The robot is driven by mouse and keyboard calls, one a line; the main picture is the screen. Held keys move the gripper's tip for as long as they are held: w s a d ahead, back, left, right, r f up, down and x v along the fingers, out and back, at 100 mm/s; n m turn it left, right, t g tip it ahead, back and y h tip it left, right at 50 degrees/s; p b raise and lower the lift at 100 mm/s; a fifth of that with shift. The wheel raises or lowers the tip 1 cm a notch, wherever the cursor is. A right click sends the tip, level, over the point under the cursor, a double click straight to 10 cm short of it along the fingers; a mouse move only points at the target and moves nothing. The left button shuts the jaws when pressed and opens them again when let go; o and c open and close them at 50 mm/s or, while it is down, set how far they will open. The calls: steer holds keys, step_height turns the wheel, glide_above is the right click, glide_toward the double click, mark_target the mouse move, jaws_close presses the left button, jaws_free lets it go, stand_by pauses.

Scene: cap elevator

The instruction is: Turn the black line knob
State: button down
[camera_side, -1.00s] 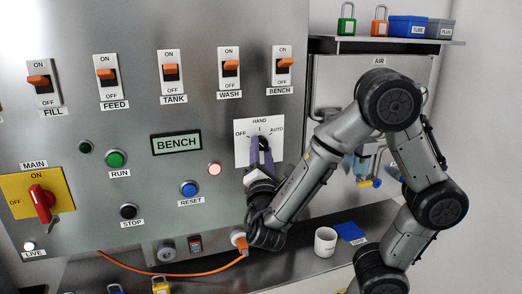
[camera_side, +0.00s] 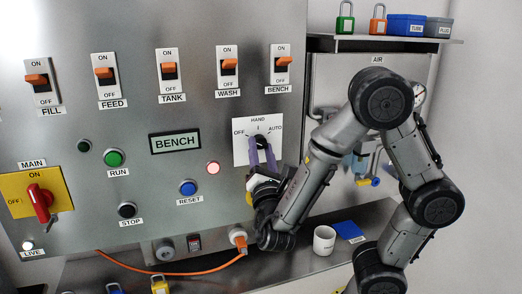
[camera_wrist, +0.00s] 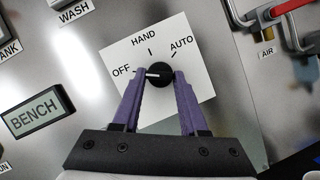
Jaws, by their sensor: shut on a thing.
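The black line knob (camera_wrist: 159,72) sits on a white plate (camera_wrist: 125,60) marked OFF, HAND and AUTO. Its white line points left, at the OFF label. My gripper (camera_wrist: 159,78) is shut on the knob, with one purple finger against each side. In the side view the white plate (camera_side: 240,150) is at the right part of the steel panel, and my gripper (camera_side: 259,141) reaches up to it from below.
The BENCH display (camera_side: 176,142) and the blue RESET button (camera_side: 188,188) are left of the knob. Orange toggle switches line the panel top. A white mug (camera_side: 324,239) stands on the bench below my arm. An orange plug (camera_side: 239,239) is below the gripper.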

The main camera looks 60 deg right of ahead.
steer(key=shift+c, duration=2.2)
jaws_free()
steer(key=shift+a, duration=0.1)
steer(key=v, duration=1.3)
steer(key=shift+s+a, duration=0.15)
steer(key=shift+a, duration=0.1)
